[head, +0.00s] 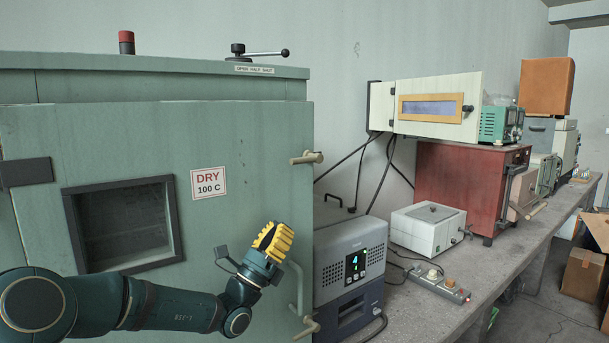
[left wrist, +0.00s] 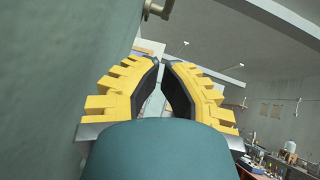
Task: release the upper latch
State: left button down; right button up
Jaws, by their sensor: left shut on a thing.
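The upper latch (head: 307,157) is a beige knob-ended bar at the upper right edge of the green oven door (head: 135,135). In the left wrist view the latch (left wrist: 158,9) shows at the top, beyond my fingertips and apart from them. My left gripper (head: 274,239), with yellow fingers, is in front of the door's lower right part, below the latch. In the left wrist view its fingers (left wrist: 161,62) are nearly together. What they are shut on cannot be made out. A lower latch (head: 307,328) is at the bottom right. My right gripper is not in view.
A pale door handle (head: 299,290) stands close to the left gripper, partly hidden by it. A grey device with a display (head: 350,258) stands right of the oven on the concrete bench (head: 507,286). The space in front of the upper latch looks clear.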

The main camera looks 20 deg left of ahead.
pick_arm(q)
jog(key=shift+s, duration=0.1)
send_near(313, 155)
jog(key=w+d, duration=0.2)
jog(key=shift+w+a+r+p, duration=0.15)
jog(key=shift+w+r+p, duration=0.25)
jog(key=shift+r, duration=0.25)
jog(key=shift+a+r, duration=0.15)
jog(key=shift+r, duration=0.55)
jog(key=shift+s+a+r+g+p, duration=0.1)
jog(key=shift+r+g+p, duration=0.25)
jog(key=shift+p, duration=0.45)
